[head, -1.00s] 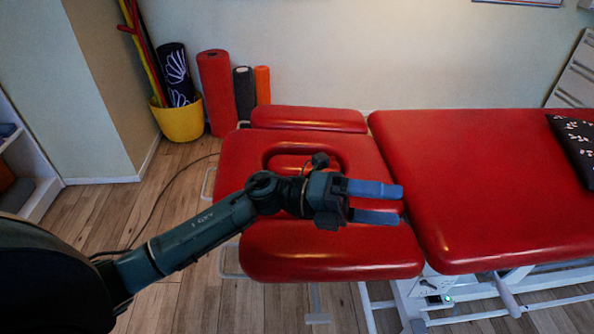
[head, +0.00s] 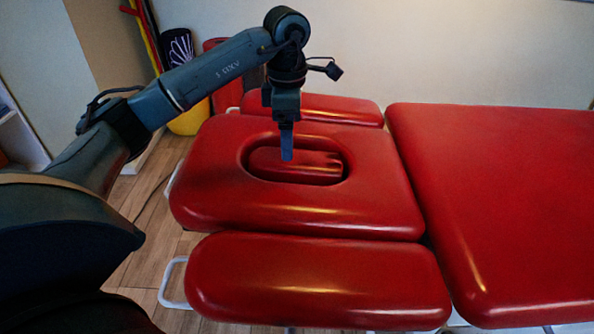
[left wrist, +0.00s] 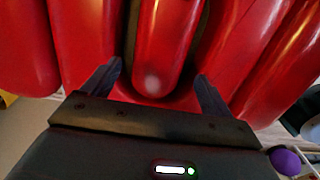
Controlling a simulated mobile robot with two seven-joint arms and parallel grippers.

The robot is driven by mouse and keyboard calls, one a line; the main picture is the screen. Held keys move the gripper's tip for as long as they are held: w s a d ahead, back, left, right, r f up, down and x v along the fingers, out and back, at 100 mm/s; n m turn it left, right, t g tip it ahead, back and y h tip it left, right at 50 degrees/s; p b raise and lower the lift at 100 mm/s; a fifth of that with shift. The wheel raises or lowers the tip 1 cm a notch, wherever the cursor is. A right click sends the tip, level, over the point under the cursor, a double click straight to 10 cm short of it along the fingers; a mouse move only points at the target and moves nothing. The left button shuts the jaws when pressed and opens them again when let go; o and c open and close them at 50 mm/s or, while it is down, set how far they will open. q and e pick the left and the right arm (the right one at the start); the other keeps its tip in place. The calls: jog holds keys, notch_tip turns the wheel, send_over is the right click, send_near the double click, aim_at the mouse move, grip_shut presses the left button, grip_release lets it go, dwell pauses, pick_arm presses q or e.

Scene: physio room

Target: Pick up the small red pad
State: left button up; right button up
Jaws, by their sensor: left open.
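The small red pad (head: 310,170) is a rounded cushion lying in the oval opening of the red headrest section (head: 215,190). My left gripper (head: 287,155) points straight down over the pad's left part, and its blue fingers overlap the pad in the head view. In the left wrist view the pad (left wrist: 165,45) runs lengthwise up the picture, with the open fingers of the left gripper (left wrist: 157,75) to either side of its near end. I cannot tell how far the fingertips are above the pad. My right gripper is not in view.
Red armrest cushions lie in front (head: 320,280) and behind (head: 345,107) the headrest section. The large red table section (head: 500,200) is on the right. A yellow bucket (head: 190,120) and rolled mats stand behind my arm at the back left.

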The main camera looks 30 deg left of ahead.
aim_at(289, 164)
pick_arm(q)
notch_tip(289, 164, down, 8)
jog(key=shift+f+b, duration=0.15)
jog(key=shift+b, duration=0.9)
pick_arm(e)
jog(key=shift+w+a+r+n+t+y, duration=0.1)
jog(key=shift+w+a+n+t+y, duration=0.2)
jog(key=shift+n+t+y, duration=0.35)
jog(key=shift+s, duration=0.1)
pick_arm(q)
jog(key=c, duration=0.8)
